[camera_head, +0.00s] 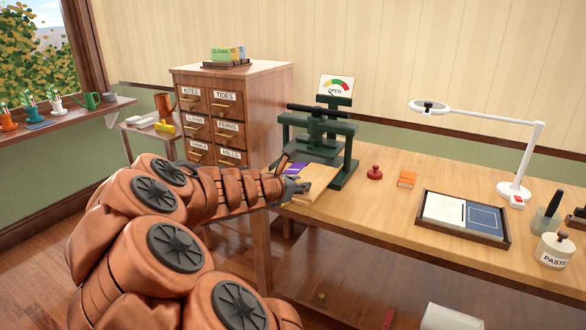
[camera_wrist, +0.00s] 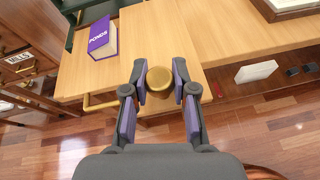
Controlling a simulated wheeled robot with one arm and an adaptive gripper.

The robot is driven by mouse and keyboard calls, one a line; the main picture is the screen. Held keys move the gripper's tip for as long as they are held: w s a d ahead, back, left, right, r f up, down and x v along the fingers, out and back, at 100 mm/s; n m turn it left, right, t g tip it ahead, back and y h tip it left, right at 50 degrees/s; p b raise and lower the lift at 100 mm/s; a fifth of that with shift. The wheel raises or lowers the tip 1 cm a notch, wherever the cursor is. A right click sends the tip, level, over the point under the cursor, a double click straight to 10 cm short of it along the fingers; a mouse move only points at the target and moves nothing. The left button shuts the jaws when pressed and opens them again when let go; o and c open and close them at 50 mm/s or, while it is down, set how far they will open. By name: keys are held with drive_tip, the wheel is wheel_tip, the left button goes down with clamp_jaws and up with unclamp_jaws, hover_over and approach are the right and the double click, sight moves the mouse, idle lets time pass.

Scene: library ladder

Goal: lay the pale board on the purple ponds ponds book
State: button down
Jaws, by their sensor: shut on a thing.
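The purple PONDS book (camera_wrist: 103,38) lies flat at the upper left of the wrist view; part of its purple cover (camera_head: 295,168) shows in the head view by the green press. The pale board (camera_wrist: 158,35) is just right of the book in the wrist view, beside it and not over it; it also shows in the head view (camera_head: 318,175). My gripper (camera_wrist: 160,88) is shut on a round brass knob (camera_wrist: 160,78) that appears to belong to the board. In the head view my gripper (camera_head: 295,187) is at the bench's left end. Whether the board is lifted is unclear.
The green press (camera_head: 320,135) stands right behind the book and board. A red stamp (camera_head: 375,173), an orange book (camera_head: 406,179) and a dark tray (camera_head: 420,218) lie to the right. A drawer cabinet (camera_head: 235,80) stands at the back left.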

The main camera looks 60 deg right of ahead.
drive_tip(key=shift+w+d+f+p, duration=0.2)
drive_tip(key=shift+w+d+f, duration=0.65)
drive_tip(key=shift+w+d, duration=1)
drive_tip(key=shift+w+d+f+p, duration=0.15)
drive_tip(key=shift+w+d+f, duration=0.65)
drive_tip(key=shift+w+d, duration=1.05)
drive_tip(key=shift+w+d+f+p, duration=0.2)
drive_tip(key=shift+w+d+f, duration=0.8)
drive_tip(key=shift+w, duration=1.55)
drive_tip(key=c, duration=0.9)
unclamp_jaws()
drive_tip(key=shift+d+r, duration=0.1)
drive_tip(key=shift+r, duration=0.05)
drive_tip(key=shift+c, duration=0.2)
drive_tip(key=v, duration=1.2)
